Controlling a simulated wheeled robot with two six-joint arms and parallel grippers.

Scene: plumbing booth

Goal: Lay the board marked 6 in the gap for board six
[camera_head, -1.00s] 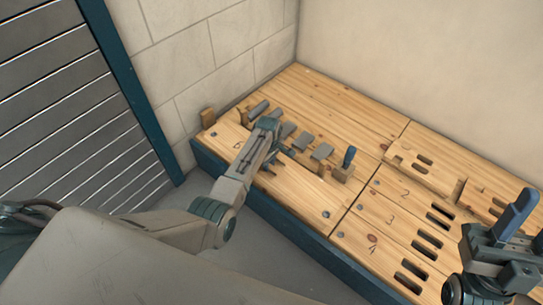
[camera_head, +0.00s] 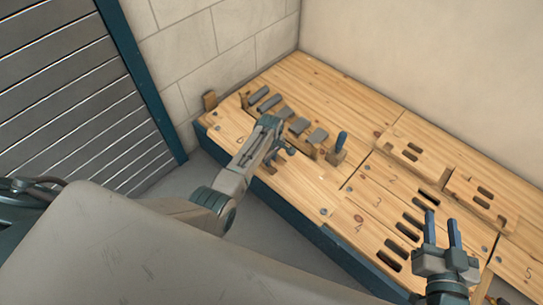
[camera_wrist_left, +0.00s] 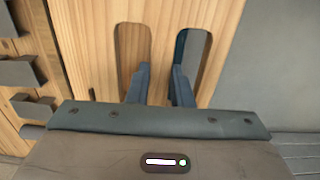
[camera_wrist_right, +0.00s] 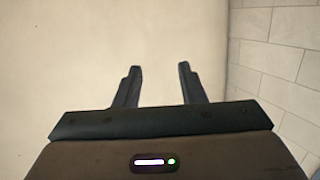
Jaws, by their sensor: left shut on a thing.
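The wooden board marked 6 (camera_head: 232,133) lies along the front left of the bench, with its number near the left end. My left gripper (camera_head: 270,166) is over its middle. In the left wrist view the fingers (camera_wrist_left: 160,85) reach into two slots of this board (camera_wrist_left: 98,35) and are shut on the bar between them. The right-hand slot shows blue and grey below, so the board lies at the front edge. I cannot make out the gap for board six; my arm hides part of that area. My right gripper (camera_head: 442,225) is open and empty, fingers up.
Several grey blocks (camera_head: 298,125) and a blue-handled piece (camera_head: 340,146) stand behind the board. Slotted boards marked 2, 3 and 4 (camera_head: 350,222) lie to the right, with a board marked 5 (camera_head: 522,255) further right. A slotted raised board (camera_head: 410,150) lies behind.

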